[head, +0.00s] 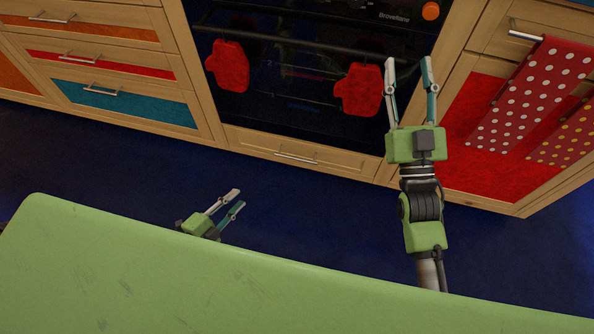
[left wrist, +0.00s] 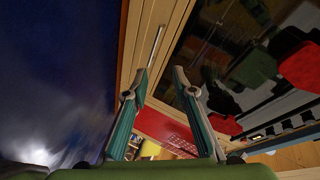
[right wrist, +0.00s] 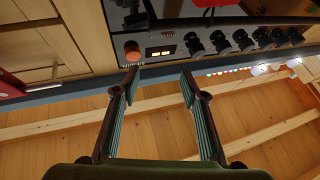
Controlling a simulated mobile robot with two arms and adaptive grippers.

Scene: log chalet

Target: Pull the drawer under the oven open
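The drawer under the oven (head: 260,146) is a pale wooden front with a thin metal handle (head: 297,158), low beneath the black oven (head: 290,90). It looks shut, flush with its frame. The handle also shows in the left wrist view (left wrist: 156,46), ahead of and between the fingers. My left gripper (head: 240,198) is open and empty, apart from the drawer, below and left of the handle in the head view. My right gripper (head: 409,62) is open and empty, near the oven's right edge in the head view. The right wrist view shows the oven knobs (right wrist: 240,40) beyond its fingers.
Two red mitts (head: 228,66) hang on the oven rail. A dotted red towel (head: 530,95) hangs on the right cabinet. Drawers with coloured fronts (head: 125,103) stand at left. Dark blue floor (head: 100,160) lies clear before the cabinets. My green body fills the bottom.

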